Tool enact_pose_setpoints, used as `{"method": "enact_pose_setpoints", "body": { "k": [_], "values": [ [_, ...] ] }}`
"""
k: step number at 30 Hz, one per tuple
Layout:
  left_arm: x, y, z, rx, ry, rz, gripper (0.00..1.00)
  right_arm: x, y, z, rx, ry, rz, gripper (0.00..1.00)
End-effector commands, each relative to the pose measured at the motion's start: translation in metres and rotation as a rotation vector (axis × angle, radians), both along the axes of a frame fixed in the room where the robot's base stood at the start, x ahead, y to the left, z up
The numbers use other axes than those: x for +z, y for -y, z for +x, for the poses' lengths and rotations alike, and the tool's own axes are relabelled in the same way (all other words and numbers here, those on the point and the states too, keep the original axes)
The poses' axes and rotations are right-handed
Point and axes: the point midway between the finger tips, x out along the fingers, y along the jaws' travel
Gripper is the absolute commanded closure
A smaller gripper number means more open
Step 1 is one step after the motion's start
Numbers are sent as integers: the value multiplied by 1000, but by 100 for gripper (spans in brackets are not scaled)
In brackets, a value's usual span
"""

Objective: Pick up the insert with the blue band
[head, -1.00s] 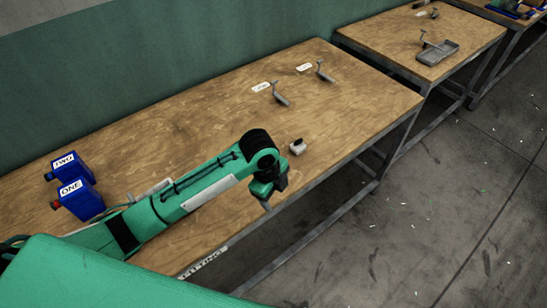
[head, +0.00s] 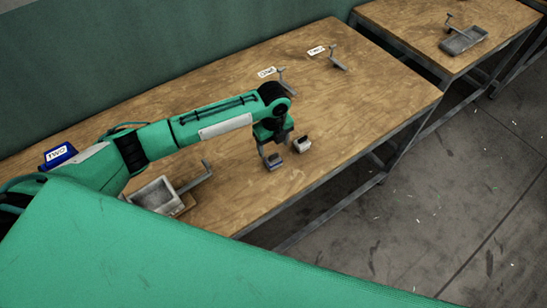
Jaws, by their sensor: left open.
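My left gripper (head: 273,148) reaches down over the wooden table from the end of my green arm, fingers open. A small grey insert (head: 275,162) with a bluish dark band is on the table just below the fingertips. Whether the fingers are around it or only above it is hard to tell. A second small insert (head: 302,146), pale with a dark top, stands just to the right, apart from the first. My right gripper is not in view.
A grey tray (head: 152,197) with a lever stands on the table (head: 390,90) at the near left. Labelled metal levers (head: 336,60) stand at the back. A blue box (head: 60,155) marked TWO is partly hidden by my arm. The table's right part is clear.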

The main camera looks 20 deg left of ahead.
Motion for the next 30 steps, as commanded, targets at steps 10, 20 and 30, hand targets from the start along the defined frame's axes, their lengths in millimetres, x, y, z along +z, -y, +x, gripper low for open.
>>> {"method": "enact_pose_setpoints", "body": {
  "k": [10,20,30],
  "values": [
    [-26,0,-1,1,-3,1,31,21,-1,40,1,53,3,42],
    [-62,0,-1,0,1,1,31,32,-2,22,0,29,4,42],
    [-63,0,-1,0,1,1,54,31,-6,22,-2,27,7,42]
  ]
}}
